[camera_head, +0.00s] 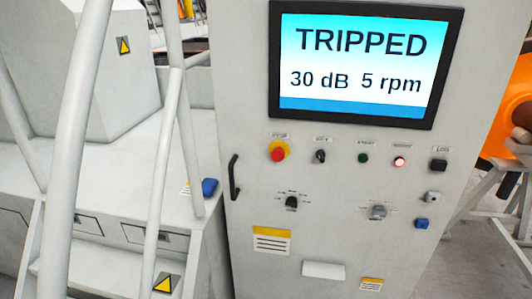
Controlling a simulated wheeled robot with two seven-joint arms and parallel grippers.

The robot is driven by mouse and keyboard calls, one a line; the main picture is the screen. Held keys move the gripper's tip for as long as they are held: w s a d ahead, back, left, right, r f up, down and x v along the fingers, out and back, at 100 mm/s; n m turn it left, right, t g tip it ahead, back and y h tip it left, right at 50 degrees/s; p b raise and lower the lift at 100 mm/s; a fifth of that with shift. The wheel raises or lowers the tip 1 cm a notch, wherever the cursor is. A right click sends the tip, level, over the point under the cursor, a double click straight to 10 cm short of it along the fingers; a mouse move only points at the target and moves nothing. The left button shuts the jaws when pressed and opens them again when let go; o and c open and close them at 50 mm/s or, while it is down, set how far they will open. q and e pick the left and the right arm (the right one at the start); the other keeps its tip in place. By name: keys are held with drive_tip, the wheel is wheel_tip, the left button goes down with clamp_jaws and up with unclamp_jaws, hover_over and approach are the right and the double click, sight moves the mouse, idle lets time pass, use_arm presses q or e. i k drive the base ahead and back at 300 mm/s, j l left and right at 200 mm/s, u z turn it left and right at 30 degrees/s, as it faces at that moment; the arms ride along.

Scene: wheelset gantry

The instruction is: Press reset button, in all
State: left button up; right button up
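A grey control cabinet (330,250) fills the middle and right. Its screen (355,65) reads TRIPPED, 30 dB, 5 rpm. Below it sit a red mushroom button on yellow (278,152), a black switch (319,156), a dark green button (363,158), a glowing red lamp or button (399,161) and a black control (438,165). Lower are two rotary knobs (291,202) (378,211), a grey control (432,197) and a blue one (422,224). The labels are too small to read, so I cannot tell which is reset. Neither of my grippers is in view.
White rails (72,150) stand in front of a white machine (100,90) on the left. A black handle (234,178) is on the cabinet's left side, and a blue object (209,187) sits left of it. An orange part (505,105) on a grey stand is at right.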

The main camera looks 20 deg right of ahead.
sight(398, 161)
drive_tip(key=z, duration=1.55)
